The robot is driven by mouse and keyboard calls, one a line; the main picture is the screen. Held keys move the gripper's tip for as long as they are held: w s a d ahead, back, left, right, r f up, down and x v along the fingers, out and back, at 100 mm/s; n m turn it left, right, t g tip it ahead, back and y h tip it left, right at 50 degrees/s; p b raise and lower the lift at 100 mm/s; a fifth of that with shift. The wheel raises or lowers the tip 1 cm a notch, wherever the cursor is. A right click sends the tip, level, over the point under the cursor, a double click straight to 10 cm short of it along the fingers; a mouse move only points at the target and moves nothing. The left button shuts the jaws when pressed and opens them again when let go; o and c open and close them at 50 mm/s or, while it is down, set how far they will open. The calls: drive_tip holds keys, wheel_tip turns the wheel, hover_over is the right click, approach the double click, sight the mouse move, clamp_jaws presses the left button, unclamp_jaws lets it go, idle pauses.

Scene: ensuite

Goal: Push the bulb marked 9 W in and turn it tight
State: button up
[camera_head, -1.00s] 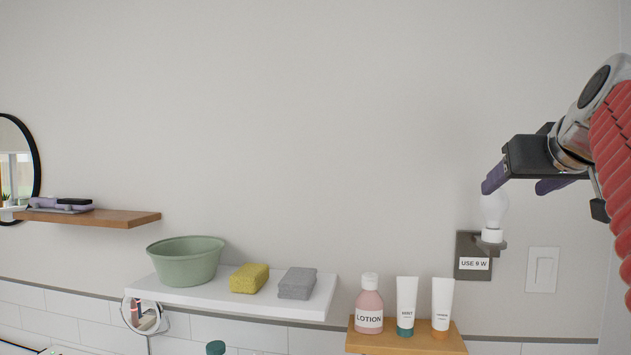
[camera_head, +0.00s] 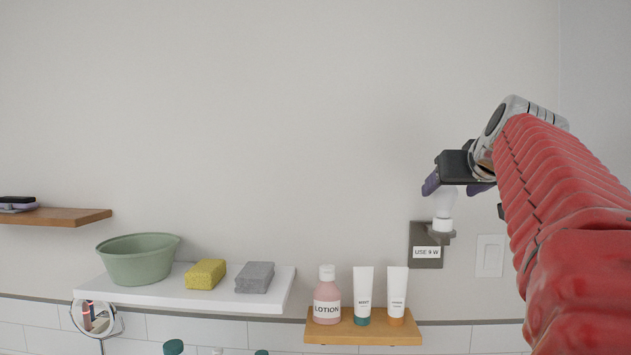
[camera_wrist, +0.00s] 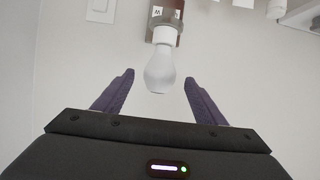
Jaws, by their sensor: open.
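A white bulb (camera_head: 446,203) stands upright in the socket of a dark wall fitting (camera_head: 425,258), whose label reads "USE 9 W". The bulb also shows in the wrist view (camera_wrist: 160,72), its round end toward me and its base at the fitting (camera_wrist: 166,16). No marking is readable on the bulb itself. My gripper (camera_head: 459,186) is open just above and around the bulb's upper part in the head view. In the wrist view my gripper's purple fingers (camera_wrist: 158,88) lie on either side of the bulb's round end, with a gap on both sides.
A white light switch (camera_head: 490,256) is on the wall right of the fitting. Below left, a wooden shelf (camera_head: 350,333) holds a lotion bottle (camera_head: 327,297) and two tubes. A white shelf (camera_head: 190,296) holds a green bowl (camera_head: 138,262), yellow sponge and grey cloth.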

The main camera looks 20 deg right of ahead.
sight(445, 197)
drive_tip(key=shift+x, duration=3)
drive_tip(key=shift+c, duration=0.2)
drive_tip(key=c, duration=1.2)
drive_tip(key=shift+s+d+f+m+g+h, duration=0.1)
drive_tip(key=shift+m+g+h, duration=0.65)
drive_tip(key=shift+m+h, duration=0.2)
drive_tip(key=shift+s+d+f+m+g+h, duration=0.1)
drive_tip(key=shift+m+g+h, duration=0.7)
drive_tip(key=shift+m, duration=0.25)
drive_tip(key=shift+w+a+m+g+h, duration=0.1)
drive_tip(key=shift+w+m+g+h, duration=0.05)
drive_tip(key=shift+m+g+h, duration=0.15)
drive_tip(key=shift+m+g, duration=0.25)
drive_tip(key=shift+m, duration=0.05)
drive_tip(key=shift+f+m+g+h, duration=0.1)
drive_tip(key=shift+m+g+h, duration=0.65)
drive_tip(key=shift+m+g, duration=0.65)
